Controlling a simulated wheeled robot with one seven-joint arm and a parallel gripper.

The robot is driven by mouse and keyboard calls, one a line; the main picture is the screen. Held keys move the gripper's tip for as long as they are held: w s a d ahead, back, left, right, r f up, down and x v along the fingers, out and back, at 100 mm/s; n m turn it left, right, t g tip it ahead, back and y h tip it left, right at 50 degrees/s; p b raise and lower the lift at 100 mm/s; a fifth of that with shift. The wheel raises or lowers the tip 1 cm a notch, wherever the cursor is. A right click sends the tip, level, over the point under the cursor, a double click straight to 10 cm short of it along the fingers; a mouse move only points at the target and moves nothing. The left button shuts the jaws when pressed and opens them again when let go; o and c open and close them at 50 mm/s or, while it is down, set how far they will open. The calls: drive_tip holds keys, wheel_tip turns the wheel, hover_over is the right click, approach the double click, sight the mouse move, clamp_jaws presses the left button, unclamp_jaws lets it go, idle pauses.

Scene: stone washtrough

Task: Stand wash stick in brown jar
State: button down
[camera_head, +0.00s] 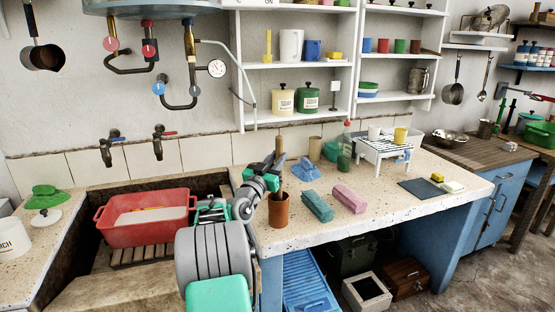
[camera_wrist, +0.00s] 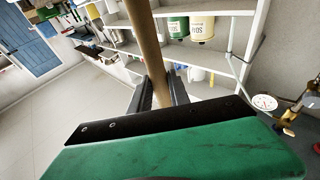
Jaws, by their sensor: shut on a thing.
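The wash stick (camera_head: 279,172) is a brown wooden rod, upright in the head view. My gripper (camera_head: 272,172) is shut on it partway along its length. The stick also shows between the two dark fingers in the wrist view (camera_wrist: 150,50). The brown jar (camera_head: 279,210) stands at the front left edge of the stone counter, directly below the gripper. The stick's lower end appears at the jar's mouth. I cannot tell how far inside it reaches.
A blue-green folded cloth (camera_head: 317,206) and a pink one (camera_head: 349,199) lie right of the jar. A green bottle (camera_head: 345,150) and a white rack (camera_head: 383,150) stand behind. A red basin (camera_head: 147,232) sits in the trough at left.

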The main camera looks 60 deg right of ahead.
drive_tip(key=c, duration=1.1)
unclamp_jaws()
drive_tip(key=shift+c, duration=0.2)
drive_tip(key=b+v, duration=0.1)
drive_tip(key=v, duration=0.7)
drive_tip(key=shift+b, duration=0.3)
drive_tip(key=shift+w+r, duration=0.1)
drive_tip(key=shift+r, duration=0.05)
